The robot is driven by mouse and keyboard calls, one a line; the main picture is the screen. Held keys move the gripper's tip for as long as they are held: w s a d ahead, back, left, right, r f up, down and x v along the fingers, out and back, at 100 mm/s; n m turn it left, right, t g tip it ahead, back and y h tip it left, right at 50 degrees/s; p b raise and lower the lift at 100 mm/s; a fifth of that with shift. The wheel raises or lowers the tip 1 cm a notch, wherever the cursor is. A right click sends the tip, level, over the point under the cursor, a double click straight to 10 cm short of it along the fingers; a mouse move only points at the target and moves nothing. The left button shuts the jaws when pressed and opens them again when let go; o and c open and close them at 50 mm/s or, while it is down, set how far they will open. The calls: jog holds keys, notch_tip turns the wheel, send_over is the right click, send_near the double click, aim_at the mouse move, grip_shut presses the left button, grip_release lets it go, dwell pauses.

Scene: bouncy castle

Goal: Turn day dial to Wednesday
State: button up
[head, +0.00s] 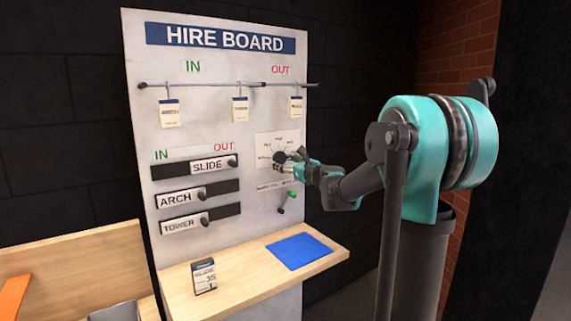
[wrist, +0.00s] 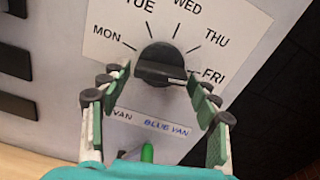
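The black day dial (wrist: 160,62) is on a white card printed MON, TUE, WED, THU and FRI in the wrist view. A pale line on its right side points roughly toward FRI; WED is at the top. My gripper (wrist: 155,82) is open, with one finger on each side of the dial and a visible gap at the left; whether the right finger touches is unclear. In the head view my gripper (head: 298,158) is at the board, right beside the dial (head: 280,157), and partly covers the card.
A green-tipped lever (wrist: 147,153) sits below the dial, by the BLUE VAN label. SLIDE, ARCH and TOWER sliders (head: 195,196) are on the left of the hire board (head: 212,107). A shelf (head: 240,275) below holds a blue mat (head: 300,251) and a SLIDE card (head: 204,277).

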jog(key=c, duration=0.7)
jog(key=shift+c, duration=0.2)
jog(key=shift+n, duration=0.4)
jog(key=n, duration=0.7)
jog(key=shift+d+r+n, duration=0.1)
jog(key=shift+d+n, duration=0.05)
jog(key=shift+n, duration=0.15)
jog(key=n, duration=0.3)
jog(key=shift+w+n, duration=0.1)
jog(key=shift+n, duration=0.2)
jog(key=shift+r+n, duration=0.1)
jog(key=shift+n, duration=1.8)
